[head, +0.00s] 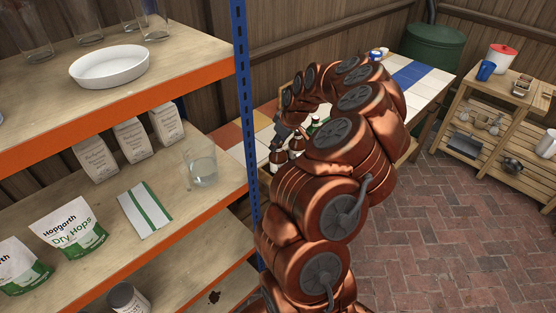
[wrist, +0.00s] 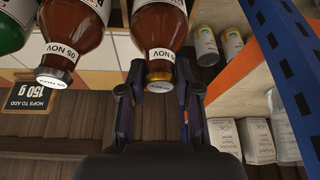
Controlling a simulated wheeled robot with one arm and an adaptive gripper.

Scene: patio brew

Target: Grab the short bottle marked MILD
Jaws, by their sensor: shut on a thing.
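In the wrist view, a brown bottle (wrist: 158,25) with a gold cap and a white neck band reading "NOV" has its neck between the fingers of my gripper (wrist: 160,88). The gripper is shut on this bottle. Its main label is cut off, so I cannot read MILD on it. A second brown bottle (wrist: 72,30), with a white cap, is beside it on the left. A green bottle (wrist: 14,28) is at the left edge. In the head view, the bottles (head: 279,159) stand on the tiled table, partly behind my arm.
A shelf rack with a blue post (head: 241,90) and orange edges stands at the left, close to the bottles. It holds a white dish (head: 110,66), a glass mug (head: 201,168) and bags. The tiled table (head: 440,68) extends behind my arm. Brick floor (head: 450,220) is clear at right.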

